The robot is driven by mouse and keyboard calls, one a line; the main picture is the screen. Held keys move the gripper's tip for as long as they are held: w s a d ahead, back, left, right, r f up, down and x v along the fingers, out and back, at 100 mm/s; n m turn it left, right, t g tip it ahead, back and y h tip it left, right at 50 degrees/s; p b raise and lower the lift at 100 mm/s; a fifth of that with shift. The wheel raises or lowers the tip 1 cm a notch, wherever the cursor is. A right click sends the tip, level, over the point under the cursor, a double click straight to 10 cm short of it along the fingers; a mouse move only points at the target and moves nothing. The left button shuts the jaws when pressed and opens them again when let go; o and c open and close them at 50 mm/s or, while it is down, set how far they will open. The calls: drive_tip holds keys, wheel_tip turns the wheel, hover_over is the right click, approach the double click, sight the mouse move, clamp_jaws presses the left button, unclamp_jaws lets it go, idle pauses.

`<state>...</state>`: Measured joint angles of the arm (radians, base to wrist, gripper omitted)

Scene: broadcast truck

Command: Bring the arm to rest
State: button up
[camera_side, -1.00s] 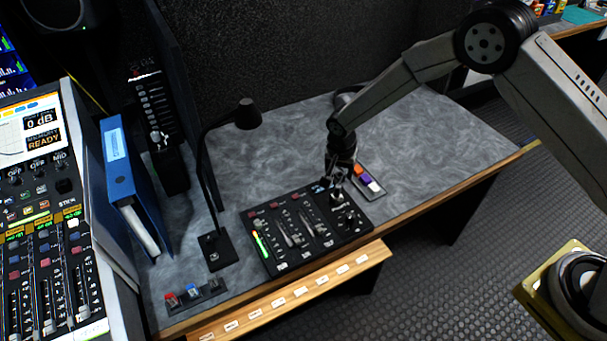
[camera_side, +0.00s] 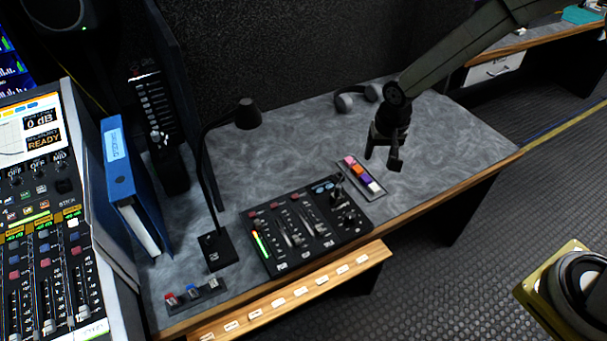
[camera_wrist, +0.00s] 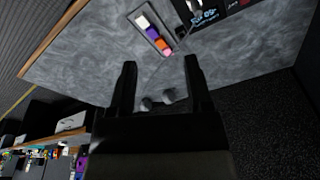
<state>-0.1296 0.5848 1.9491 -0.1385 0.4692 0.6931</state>
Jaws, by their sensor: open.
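My gripper (camera_side: 383,160) is open and empty, raised above the right part of the grey desk (camera_side: 450,140), with its fingers pointing down. In the wrist view its two dark fingers (camera_wrist: 160,70) stand apart with nothing between their tips. Just left of it in the side view is a small tray of coloured buttons (camera_side: 362,175), pink, orange, purple and white. The tray also shows in the wrist view (camera_wrist: 153,35). The black mixer panel (camera_side: 305,230) with sliders and a small lever lies to the lower left of my gripper, apart from it.
A black desk lamp (camera_side: 215,250), a blue binder (camera_side: 122,180) and a small button strip (camera_side: 195,291) stand on the left. Headphones (camera_side: 357,95) lie behind my gripper. A large console (camera_side: 45,250) fills the left edge. The desk's right end is clear.

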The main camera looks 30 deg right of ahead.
drive_tip(key=s+d+r+n, duration=0.2)
drive_tip(key=s+r, duration=0.1)
drive_tip(key=s, duration=0.5)
drive_tip(key=s+d+r+n, duration=0.2)
drive_tip(key=s+r+n, duration=0.1)
drive_tip(key=s, duration=0.5)
drive_tip(key=shift+d+r+t, duration=0.25)
drive_tip(key=shift+d+t, duration=0.05)
drive_tip(key=shift+t, duration=0.1)
